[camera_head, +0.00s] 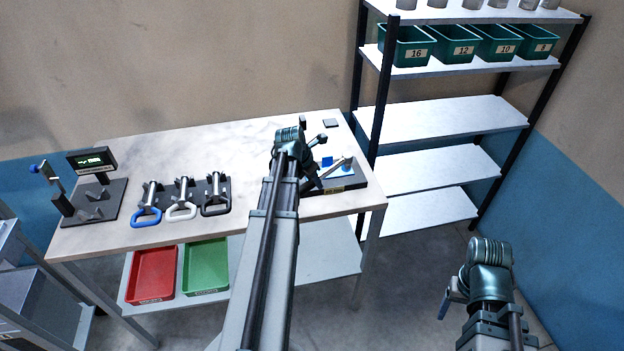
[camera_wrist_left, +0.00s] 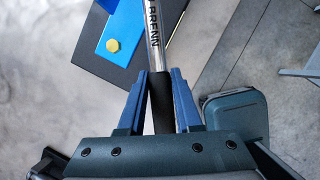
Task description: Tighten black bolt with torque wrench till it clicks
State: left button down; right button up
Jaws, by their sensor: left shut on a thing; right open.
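My left gripper (camera_wrist_left: 161,80) is shut on the black grip of a torque wrench (camera_wrist_left: 158,38), whose silver shaft is marked BRENN. In the head view, my left gripper (camera_head: 313,182) is over the near part of a dark base plate (camera_head: 345,182) at the table's right end, partly hidden by my arm. The plate bears blue blocks (camera_head: 327,162). In the left wrist view, a yellow bolt head (camera_wrist_left: 113,45) sits on a blue block (camera_wrist_left: 122,28). The wrench head is outside that view, and I cannot make out the black bolt. My right gripper (camera_head: 446,304) is open, away from the table.
Three tools with blue, white and black handles (camera_head: 181,197) lie on a dark rack. A tester with a display (camera_head: 91,160) stands at the table's left end. Red (camera_head: 153,275) and green (camera_head: 206,266) trays lie below. A shelf with green bins (camera_head: 408,47) stands right.

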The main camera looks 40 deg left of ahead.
pick_arm(q)
jog(key=shift+d, duration=0.3)
jog(key=shift+d, duration=0.1)
jog(key=shift+s+d+n+y, duration=0.1)
jog(key=shift+d+n+y, duration=0.2)
jog(key=shift+d+n, duration=0.35)
jog(key=shift+d+n, duration=0.55)
jog(key=shift+d, duration=0.1)
jog(key=shift+a, duration=0.15)
jog(key=shift+a+m, duration=0.4)
jog(key=shift+a, duration=0.1)
jog(key=shift+a, duration=0.2)
